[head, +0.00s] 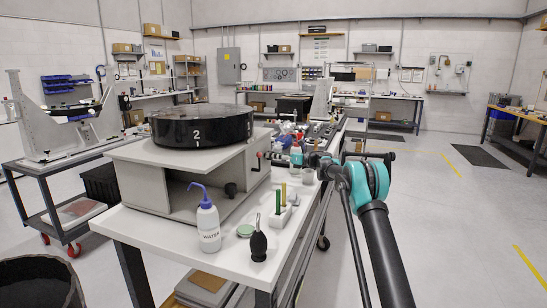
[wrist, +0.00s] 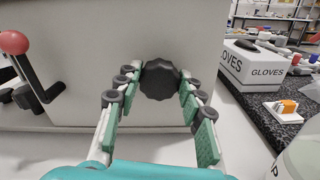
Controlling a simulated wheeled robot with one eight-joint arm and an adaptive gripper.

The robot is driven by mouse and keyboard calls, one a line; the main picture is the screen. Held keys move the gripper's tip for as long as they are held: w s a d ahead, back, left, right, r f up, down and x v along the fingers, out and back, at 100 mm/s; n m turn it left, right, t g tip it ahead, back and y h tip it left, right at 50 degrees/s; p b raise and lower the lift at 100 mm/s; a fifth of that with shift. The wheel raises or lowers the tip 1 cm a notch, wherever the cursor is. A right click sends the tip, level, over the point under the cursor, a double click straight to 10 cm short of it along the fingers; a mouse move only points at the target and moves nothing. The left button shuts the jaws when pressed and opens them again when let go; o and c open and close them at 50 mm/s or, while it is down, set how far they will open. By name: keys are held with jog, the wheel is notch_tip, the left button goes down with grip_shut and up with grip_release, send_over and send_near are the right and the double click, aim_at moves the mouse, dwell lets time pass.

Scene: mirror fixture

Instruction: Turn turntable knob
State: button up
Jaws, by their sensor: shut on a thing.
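The turntable (head: 200,128) is a black disc marked "2" on top of a grey box housing (head: 150,185). In the wrist view, a black scalloped knob (wrist: 161,80) stands out from the grey housing face (wrist: 90,110). My gripper (wrist: 160,88) has its green-padded fingers on the left and right sides of this knob and is shut on it. In the head view my gripper (head: 283,158) reaches the right side of the housing, and the held knob cannot be made out there.
A crank with a red ball handle (wrist: 14,42) is left of the held knob. A gloves box (wrist: 262,65) stands to the right. A water bottle (head: 208,225), a black blower (head: 258,240) and a tool holder (head: 280,214) stand on the table's front part.

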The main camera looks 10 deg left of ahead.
jog(key=shift+o, duration=0.2)
jog(key=m, duration=0.5)
jog(key=shift+w+m, duration=0.1)
jog(key=shift+m, duration=0.3)
jog(key=m, duration=1.1)
jog(key=shift+d+f+m, duration=0.1)
jog(key=shift+f+m, duration=0.1)
jog(key=shift+m, duration=0.1)
jog(key=m, duration=0.6)
jog(key=shift+f, duration=0.1)
jog(key=shift+c, duration=0.2)
jog(key=o, duration=1.2)
jog(key=shift+c, duration=0.2)
jog(key=s+d, duration=0.2)
jog(key=d, duration=0.9)
jog(key=shift+s+d, duration=0.15)
jog(key=shift+d, duration=0.2)
